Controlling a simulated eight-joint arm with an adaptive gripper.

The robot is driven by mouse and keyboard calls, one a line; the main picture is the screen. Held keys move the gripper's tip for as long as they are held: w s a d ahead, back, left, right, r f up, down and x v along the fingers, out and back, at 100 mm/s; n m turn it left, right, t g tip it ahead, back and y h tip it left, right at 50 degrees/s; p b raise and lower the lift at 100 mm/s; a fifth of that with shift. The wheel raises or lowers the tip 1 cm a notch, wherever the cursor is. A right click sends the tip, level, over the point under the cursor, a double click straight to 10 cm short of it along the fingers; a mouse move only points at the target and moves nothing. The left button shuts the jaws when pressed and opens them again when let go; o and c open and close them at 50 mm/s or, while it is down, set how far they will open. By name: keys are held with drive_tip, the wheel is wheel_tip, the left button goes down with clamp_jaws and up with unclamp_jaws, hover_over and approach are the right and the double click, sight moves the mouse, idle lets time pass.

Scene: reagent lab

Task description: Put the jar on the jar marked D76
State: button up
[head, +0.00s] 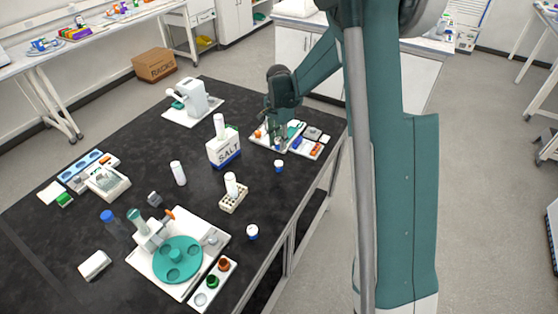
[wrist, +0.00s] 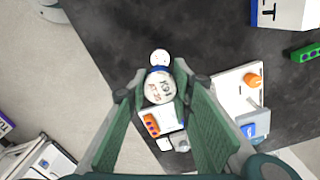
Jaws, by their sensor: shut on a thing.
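My gripper (wrist: 158,88) is shut on a small jar (wrist: 160,86) with a white top, dark writing that I cannot read for certain, and some blue at its edge. In the head view my gripper (head: 279,147) is low at the front-left part of the white tray, and the held jar is hard to make out there. A second small white-topped jar (wrist: 160,57) is just beyond the held one in the wrist view. In the head view a blue and white jar (head: 279,166) stands just in front of the gripper. Another one (head: 252,232) stands near the table's right edge. No D76 mark is legible.
The white tray (head: 312,153) with small items lies under my gripper. The SALT box (head: 224,148) and a small rack (head: 234,199) with a white bottle stand to the left. A teal round device (head: 178,260) is at the front. Dark table between the jars is clear.

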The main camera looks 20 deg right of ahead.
hover_over(279, 163)
drive_tip(key=shift+f, duration=2.6)
drive_tip(key=shift+f, duration=0.1)
drive_tip(key=shift+f, duration=1.8)
drive_tip(key=shift+f, duration=0.2)
drive_tip(key=o, duration=0.9)
drive_tip(key=shift+r, duration=0.25)
drive_tip(key=shift+r, duration=6)
drive_tip(key=shift+w, duration=0.1)
